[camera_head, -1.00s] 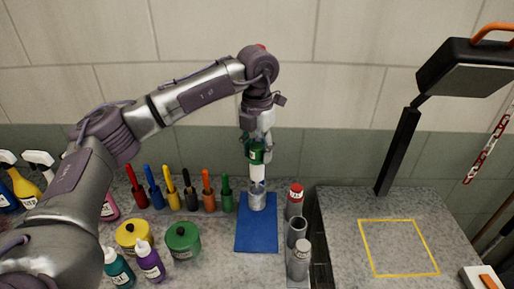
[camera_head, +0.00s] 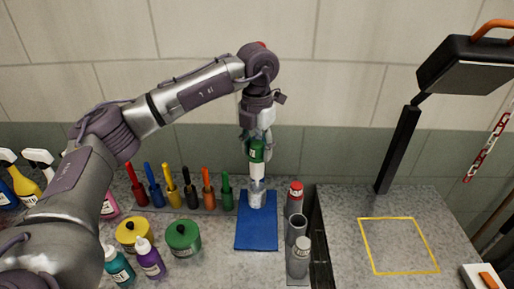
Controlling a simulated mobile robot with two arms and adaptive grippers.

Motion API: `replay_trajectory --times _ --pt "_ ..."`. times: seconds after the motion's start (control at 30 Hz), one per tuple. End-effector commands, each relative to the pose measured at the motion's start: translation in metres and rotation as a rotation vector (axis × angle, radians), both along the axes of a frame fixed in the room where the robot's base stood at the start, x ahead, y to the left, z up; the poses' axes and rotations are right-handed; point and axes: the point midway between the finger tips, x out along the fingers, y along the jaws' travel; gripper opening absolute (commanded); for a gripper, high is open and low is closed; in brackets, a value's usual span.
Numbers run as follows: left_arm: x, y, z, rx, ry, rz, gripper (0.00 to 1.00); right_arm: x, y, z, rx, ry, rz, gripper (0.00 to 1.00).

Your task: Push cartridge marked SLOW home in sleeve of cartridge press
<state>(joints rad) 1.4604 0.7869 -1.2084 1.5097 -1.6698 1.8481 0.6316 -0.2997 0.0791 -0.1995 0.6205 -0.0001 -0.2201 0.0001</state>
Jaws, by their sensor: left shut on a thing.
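My left gripper (camera_head: 256,134) points down over the blue mat (camera_head: 257,236) and is shut on a cartridge with a green upper part (camera_head: 256,151) and a white lower part (camera_head: 257,173). A pale label shows on the green part, but I cannot read it. Directly below it, a short grey metallic sleeve (camera_head: 257,198) stands near the far end of the mat. The cartridge's lower end meets the sleeve's top; I cannot tell how deep it sits. My right gripper is not in view.
A red-topped canister (camera_head: 295,199), an open grey tube (camera_head: 297,231) and a grey cylinder (camera_head: 300,258) stand right of the mat. Several coloured-handled tools stand left of it, with a green jar (camera_head: 183,238) and a yellow jar (camera_head: 134,234). A yellow-outlined square (camera_head: 398,246) is empty.

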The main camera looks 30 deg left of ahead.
Motion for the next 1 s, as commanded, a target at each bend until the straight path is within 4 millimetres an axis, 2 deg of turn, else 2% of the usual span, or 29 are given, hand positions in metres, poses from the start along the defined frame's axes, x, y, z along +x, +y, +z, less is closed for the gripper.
replay_trajectory --times 0.47,1.0 --pt "0.0 0.0 0.0 0.0 -0.001 0.0 0.12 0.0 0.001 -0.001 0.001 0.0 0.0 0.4" --pt "0.0 0.0 -0.011 0.0 0.0 0.0 0.12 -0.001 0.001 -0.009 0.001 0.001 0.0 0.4"
